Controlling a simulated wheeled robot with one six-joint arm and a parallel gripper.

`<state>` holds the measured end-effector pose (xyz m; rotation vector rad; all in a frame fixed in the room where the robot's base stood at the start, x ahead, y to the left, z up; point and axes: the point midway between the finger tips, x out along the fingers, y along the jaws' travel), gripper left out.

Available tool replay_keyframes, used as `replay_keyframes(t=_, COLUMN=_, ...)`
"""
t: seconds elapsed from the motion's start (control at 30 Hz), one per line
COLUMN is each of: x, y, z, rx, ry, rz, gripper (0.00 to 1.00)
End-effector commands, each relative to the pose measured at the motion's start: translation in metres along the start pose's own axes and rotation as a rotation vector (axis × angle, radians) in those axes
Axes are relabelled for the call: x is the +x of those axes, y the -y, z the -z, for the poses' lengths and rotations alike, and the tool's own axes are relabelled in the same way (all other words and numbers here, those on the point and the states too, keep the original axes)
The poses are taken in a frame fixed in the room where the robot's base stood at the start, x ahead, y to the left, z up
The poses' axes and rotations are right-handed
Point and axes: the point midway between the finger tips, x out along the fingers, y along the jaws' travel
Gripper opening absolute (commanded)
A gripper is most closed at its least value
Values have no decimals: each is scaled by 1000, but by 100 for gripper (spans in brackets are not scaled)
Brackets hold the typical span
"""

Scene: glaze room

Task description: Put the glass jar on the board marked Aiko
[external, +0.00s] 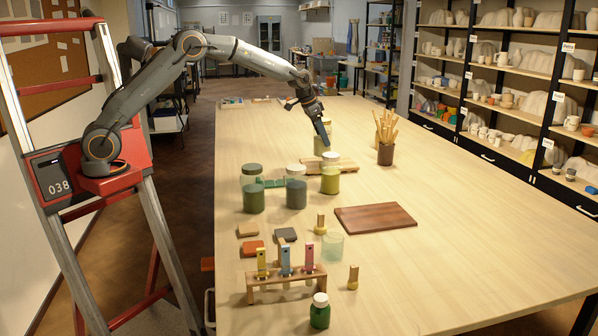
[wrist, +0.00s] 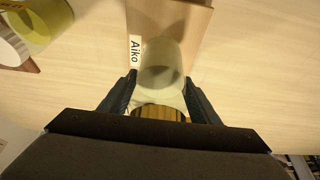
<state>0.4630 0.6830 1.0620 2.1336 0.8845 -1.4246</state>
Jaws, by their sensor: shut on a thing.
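The glass jar (wrist: 161,52) is between the two fingers of my gripper (wrist: 160,92) in the wrist view. It looks pale and see-through, with a striped brown-yellow patch at its near end. My gripper is shut on it. The board marked Aiko (wrist: 185,18) is light wood, with a white name label at its left edge. The jar overlaps the board's near end in this view; I cannot tell whether they touch. In the external view my gripper (external: 323,135) is over the table near the light wood board (external: 346,163), and jars there partly hide the board.
A yellow jar (external: 330,180) stands in front of the light board. Green (external: 253,199) and grey (external: 296,196) jars stand left of it. A pot of wooden tools (external: 385,153) is to the right. A dark board (external: 376,219) lies nearer. The table's right side is clear.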

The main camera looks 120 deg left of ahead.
Motion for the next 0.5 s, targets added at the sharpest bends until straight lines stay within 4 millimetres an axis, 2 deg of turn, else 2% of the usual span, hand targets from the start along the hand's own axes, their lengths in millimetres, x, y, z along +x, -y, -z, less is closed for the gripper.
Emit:
replay_keyframes(t=0.23, x=26, y=0, z=-11, rx=0, ry=0, rz=0, gripper=12)
replay_keyframes(t=0.5, x=29, y=0, z=-11, rx=0, ry=-2, rz=0, gripper=12)
